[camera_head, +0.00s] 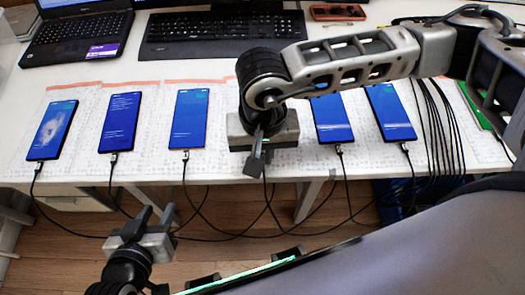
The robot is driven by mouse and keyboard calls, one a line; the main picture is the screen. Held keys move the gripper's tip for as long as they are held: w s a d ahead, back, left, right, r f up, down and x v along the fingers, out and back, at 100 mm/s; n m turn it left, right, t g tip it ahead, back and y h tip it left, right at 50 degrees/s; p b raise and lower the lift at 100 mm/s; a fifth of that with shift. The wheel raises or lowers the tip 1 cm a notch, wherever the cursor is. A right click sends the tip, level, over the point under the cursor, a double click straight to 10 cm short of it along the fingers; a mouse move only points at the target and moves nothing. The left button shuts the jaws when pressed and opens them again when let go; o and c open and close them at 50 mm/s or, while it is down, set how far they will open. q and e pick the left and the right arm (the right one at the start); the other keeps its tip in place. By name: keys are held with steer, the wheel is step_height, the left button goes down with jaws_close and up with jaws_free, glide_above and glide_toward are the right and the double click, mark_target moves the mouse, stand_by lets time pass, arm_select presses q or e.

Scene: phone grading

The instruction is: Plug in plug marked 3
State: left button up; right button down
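Five phones with blue lit screens show in a row along the table's front: the far left phone (52,130), the second (121,122), the third (190,118), and two on the right (331,119) (391,112). A cable plug (185,156) meets the third phone's lower end; the other visible phones have similar plugs. No number is readable on any plug. My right gripper (258,158) is over the gap between the third phone and the right pair, hiding what lies there. A cable hangs below it. My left gripper (156,214) is open and empty below the table's front edge.
A laptop (85,35), a black keyboard (210,35) and a red-brown case (338,11) are at the back. Several black cables (437,125) lie bundled at the right, beside a green-edged item (476,107). Loose cables droop past the table's front edge.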

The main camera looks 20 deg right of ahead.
steer(key=shift+w+d+f+b, duration=0.15)
steer(key=shift+d+f+b, duration=0.15)
steer(key=shift+f, duration=0.1)
steer(key=c, duration=1.4)
jaws_free()
steer(key=shift+c, duration=0.2)
steer(key=shift+r, duration=0.1)
steer(key=shift+a+r+p, duration=0.15)
steer(key=shift+r+p, duration=0.35)
steer(key=shift+r, duration=0.3)
steer(key=shift+s+a+r+p, duration=0.15)
steer(key=shift+r+p, duration=0.1)
steer(key=shift+r, duration=0.35)
steer(key=shift+s+d+r+p, duration=0.1)
steer(key=shift+r+p, duration=0.2)
steer(key=shift+r, duration=0.35)
steer(key=shift+s+a+r+p, duration=0.15)
steer(key=shift+r+p, duration=0.1)
steer(key=shift+r, duration=0.35)
steer(key=shift+s, duration=0.1)
